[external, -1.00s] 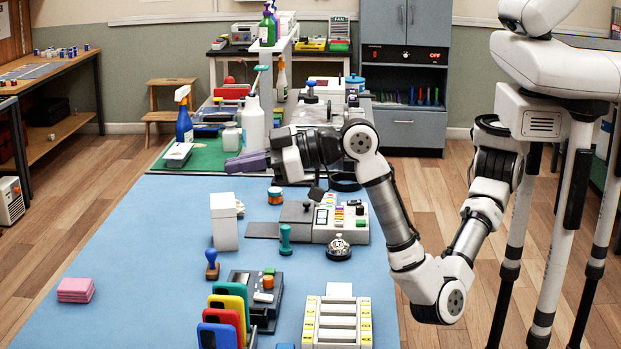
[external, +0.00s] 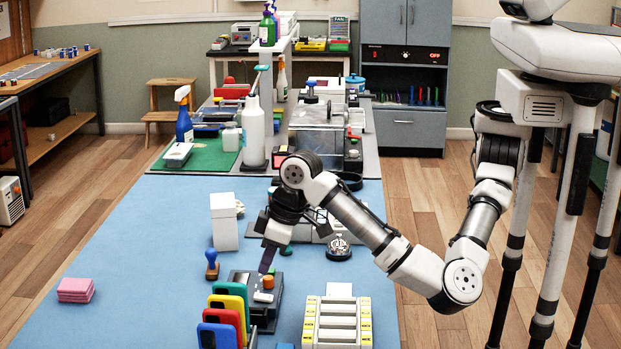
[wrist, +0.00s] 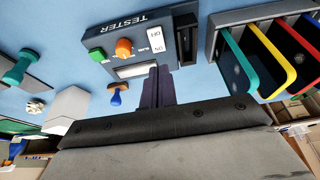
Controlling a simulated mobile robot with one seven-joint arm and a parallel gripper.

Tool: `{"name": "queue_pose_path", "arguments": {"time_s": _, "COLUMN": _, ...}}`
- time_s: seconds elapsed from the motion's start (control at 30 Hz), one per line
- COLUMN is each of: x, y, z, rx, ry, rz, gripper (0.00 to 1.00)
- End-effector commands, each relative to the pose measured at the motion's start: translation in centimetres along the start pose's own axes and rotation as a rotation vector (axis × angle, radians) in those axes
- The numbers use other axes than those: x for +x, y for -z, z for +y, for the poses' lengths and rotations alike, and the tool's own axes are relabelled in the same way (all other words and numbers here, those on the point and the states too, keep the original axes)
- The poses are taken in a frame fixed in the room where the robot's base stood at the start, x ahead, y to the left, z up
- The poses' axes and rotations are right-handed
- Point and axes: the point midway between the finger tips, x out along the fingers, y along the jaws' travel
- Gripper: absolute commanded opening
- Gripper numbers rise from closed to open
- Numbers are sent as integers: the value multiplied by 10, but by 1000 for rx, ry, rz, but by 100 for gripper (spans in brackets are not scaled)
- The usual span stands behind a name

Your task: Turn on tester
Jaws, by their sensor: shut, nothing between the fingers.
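The tester (external: 240,278) is a dark grey box on the blue mat, at lower middle in the external view. In the wrist view the tester (wrist: 118,47) shows its label, a green button (wrist: 97,54), an orange knob (wrist: 124,47), a pale display (wrist: 135,71) and a white rocker switch (wrist: 158,40) marked ON. My gripper (external: 264,270) points down over the tester. In the wrist view my gripper (wrist: 157,70) is shut and empty, its tips close to the rocker switch. I cannot tell whether they touch the tester.
A rack with coloured phones (external: 222,315) stands just in front of the tester. A blue stamp (external: 211,262) and a white box (external: 224,222) stand behind it at left. A yellow-and-white tray (external: 337,322) lies to the right. Pink pads (external: 75,290) lie far left, with clear mat between.

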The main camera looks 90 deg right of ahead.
Motion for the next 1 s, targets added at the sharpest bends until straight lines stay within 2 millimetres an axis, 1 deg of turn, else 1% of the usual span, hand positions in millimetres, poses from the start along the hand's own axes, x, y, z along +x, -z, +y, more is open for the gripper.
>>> {"name": "queue_pose_path", "arguments": {"time_s": 0.1, "x": 20, "y": -1, "z": -1, "rx": -1, "ry": 0, "rz": -2, "gripper": 0}}
{"name": "queue_pose_path", "arguments": {"time_s": 0.2, "x": 35, "y": -5, "z": 0, "rx": 0, "ry": 0, "rz": -2, "gripper": 0}}
{"name": "queue_pose_path", "arguments": {"time_s": 0.33, "x": 48, "y": -6, "z": -1, "rx": -1, "ry": 1, "rz": 0, "gripper": 0}}
{"name": "queue_pose_path", "arguments": {"time_s": 0.5, "x": 54, "y": -8, "z": 0, "rx": 1, "ry": 0, "rz": 1, "gripper": 0}}
{"name": "queue_pose_path", "arguments": {"time_s": 0.8, "x": 56, "y": -8, "z": 0, "rx": 1, "ry": -1, "rz": 2, "gripper": 0}}
{"name": "queue_pose_path", "arguments": {"time_s": 1.0, "x": 67, "y": -6, "z": 2, "rx": -1, "ry": -6, "rz": 1, "gripper": 0}}
